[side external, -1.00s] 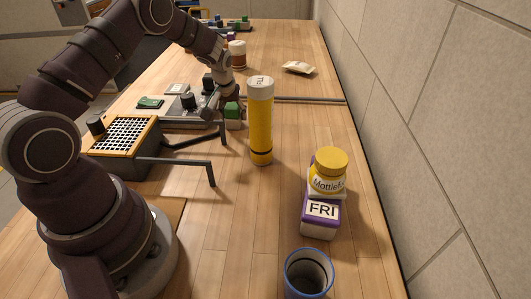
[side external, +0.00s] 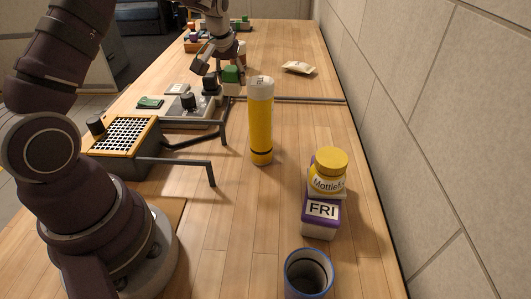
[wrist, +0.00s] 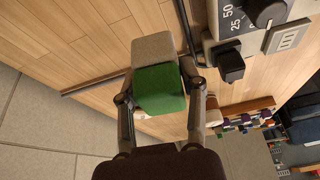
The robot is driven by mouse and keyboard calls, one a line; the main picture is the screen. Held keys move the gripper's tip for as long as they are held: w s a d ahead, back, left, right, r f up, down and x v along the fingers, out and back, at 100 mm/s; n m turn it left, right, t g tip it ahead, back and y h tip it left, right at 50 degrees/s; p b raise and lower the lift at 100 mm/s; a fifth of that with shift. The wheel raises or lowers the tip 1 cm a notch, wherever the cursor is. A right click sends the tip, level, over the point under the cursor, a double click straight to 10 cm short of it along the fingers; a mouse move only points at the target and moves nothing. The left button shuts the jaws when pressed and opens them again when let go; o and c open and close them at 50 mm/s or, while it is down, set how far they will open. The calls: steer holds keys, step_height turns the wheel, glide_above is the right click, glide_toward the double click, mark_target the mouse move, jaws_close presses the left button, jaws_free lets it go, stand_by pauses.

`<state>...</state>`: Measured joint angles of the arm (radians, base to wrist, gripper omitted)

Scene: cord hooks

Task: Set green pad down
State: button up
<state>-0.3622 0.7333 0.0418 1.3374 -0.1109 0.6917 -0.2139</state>
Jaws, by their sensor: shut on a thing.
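My gripper (side external: 222,72) is shut on the green pad (side external: 232,75), a small block with a green face and a pale grey-beige part. In the side external view it is held above the table, behind the tall yellow tube. In the wrist view the green pad (wrist: 158,90) sits between the two fingers, one on each side, with its pale part (wrist: 153,47) beyond the green face. Wooden table shows around it.
A grey device with black knobs (side external: 188,101) and a black hook-like bar (side external: 222,128) lie left of it. A yellow tube (side external: 261,125) stands in front. A cream packet (side external: 298,68) lies right. Bare table surrounds the packet.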

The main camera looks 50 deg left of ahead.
steer(key=w+d+r+m+h, duration=0.2)
steer(key=d+m+h, duration=0.1)
steer(key=d+m, duration=0.4)
steer(key=w+d+r+m+h, duration=0.25)
steer(key=d+m, duration=0.35)
steer(key=m, duration=0.3)
steer(key=s+d+m+g+h, duration=0.1)
steer(key=s+d+m+g, duration=0.2)
steer(key=s+d+m, duration=0.45)
steer(key=s+d+m+g, duration=0.3)
steer(key=s+d+m, duration=0.2)
steer(key=d+m, duration=0.5)
steer(key=s+d+f+m+g+y, duration=0.1)
steer(key=s+d+f+m, duration=0.1)
steer(key=s+m, duration=0.35)
steer(key=s+d+f+m+g+y, duration=0.1)
steer(key=s+d+f+m+y, duration=0.1)
steer(key=s, duration=0.7)
steer(key=shift+n+h, duration=0.45)
steer(key=shift+n, duration=0.25)
steer(key=a+f, duration=0.1)
steer(key=f, duration=0.2)
steer(key=s+a+f, duration=0.1)
steer(key=a+f, duration=0.1)
steer(key=f, duration=0.1)
steer(key=s+a+f, duration=0.1)
steer(key=a+f, duration=0.1)
steer(key=f, duration=0.2)
steer(key=shift+a, duration=0.2)
steer(key=shift+f, duration=0.15)
